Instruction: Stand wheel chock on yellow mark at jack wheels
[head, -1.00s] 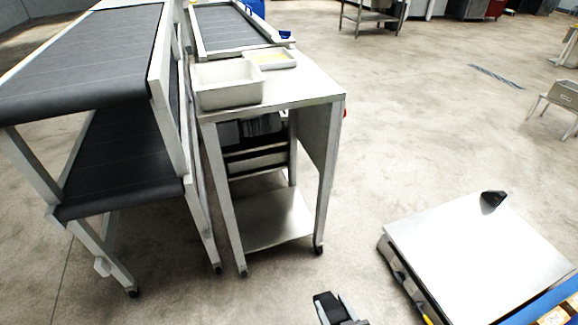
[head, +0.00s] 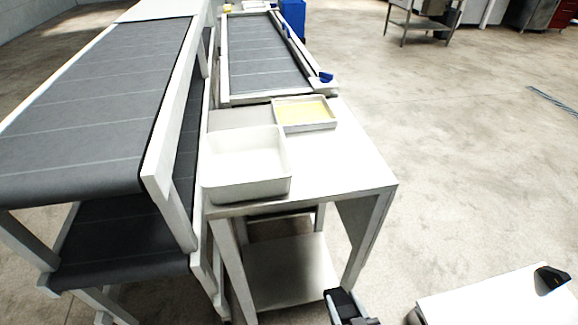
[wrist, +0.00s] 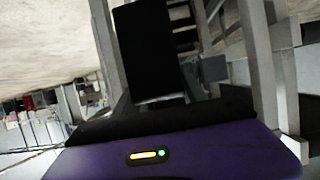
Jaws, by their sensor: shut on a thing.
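My gripper (head: 347,306) shows at the bottom edge of the head view, in front of the white table's right legs. It is shut on a dark block, which I take to be the wheel chock (wrist: 147,52). In the wrist view the block stands up beyond the purple gripper body, held clear of anything I can see. Its full shape is too dark to tell. The yellow mark and the jack wheels are not seen in either view.
A white table (head: 350,165) bears a white tub (head: 247,185) and a shallow tray (head: 304,125). A grey conveyor (head: 95,105) stands at left. A low pale platform (head: 490,305) at lower right carries a small black wedge-shaped thing (head: 551,279). Open floor (head: 450,160) lies at right.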

